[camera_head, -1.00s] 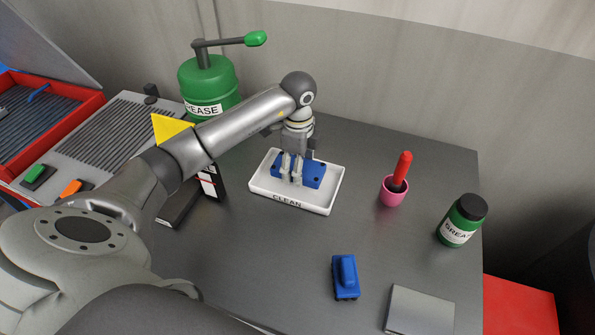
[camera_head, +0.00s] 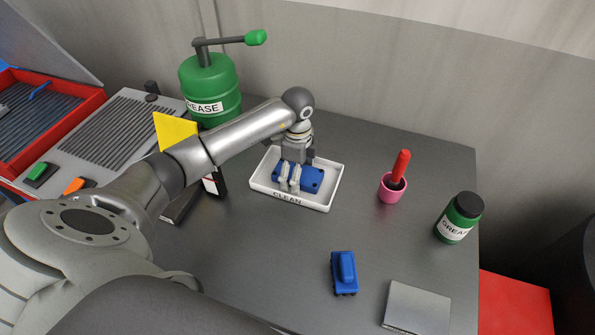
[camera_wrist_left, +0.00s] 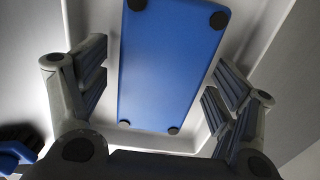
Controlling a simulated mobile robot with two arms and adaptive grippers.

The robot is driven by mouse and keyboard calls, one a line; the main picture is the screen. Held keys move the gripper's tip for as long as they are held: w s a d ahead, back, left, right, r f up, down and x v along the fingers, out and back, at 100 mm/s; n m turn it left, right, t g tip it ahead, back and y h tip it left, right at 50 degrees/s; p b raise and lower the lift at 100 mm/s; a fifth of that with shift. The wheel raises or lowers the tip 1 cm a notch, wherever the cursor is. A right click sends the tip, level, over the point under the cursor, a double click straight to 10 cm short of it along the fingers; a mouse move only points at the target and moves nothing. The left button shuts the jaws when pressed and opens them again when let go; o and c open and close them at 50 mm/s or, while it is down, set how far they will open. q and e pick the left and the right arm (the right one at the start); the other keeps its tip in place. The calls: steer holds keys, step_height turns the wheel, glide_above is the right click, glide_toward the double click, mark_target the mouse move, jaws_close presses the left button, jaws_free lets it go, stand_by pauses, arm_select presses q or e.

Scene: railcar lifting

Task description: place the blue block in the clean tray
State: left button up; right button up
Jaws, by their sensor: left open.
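The blue block (camera_head: 311,180) is a flat slab with dark round spots near its corners. It lies inside the white clean tray (camera_head: 326,203), whose front wall reads CLEAN. In the left wrist view the blue block (camera_wrist_left: 165,70) fills the middle, and the tray's pale wall (camera_wrist_left: 265,40) shows beside it. My left gripper (camera_head: 289,185) is open over the tray, its fingers tilted toward the front. In the left wrist view its fingers stand to either side of the block, with gaps between. My right gripper is not in view.
A blue wheeled item (camera_head: 344,272) and a grey plate (camera_head: 416,307) lie at the front. A pink cup (camera_head: 392,188) with a red-handled tool and a green jar (camera_head: 459,218) stand right. A large green grease can (camera_head: 211,88) stands behind my arm.

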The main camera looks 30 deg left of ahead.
arm_select(q)
steer(key=shift+r, duration=0.25)
steer(key=shift+w+r, duration=0.1)
steer(key=shift+r, duration=0.2)
step_height(320, 180, up, 11)
steer(key=b, duration=0.3)
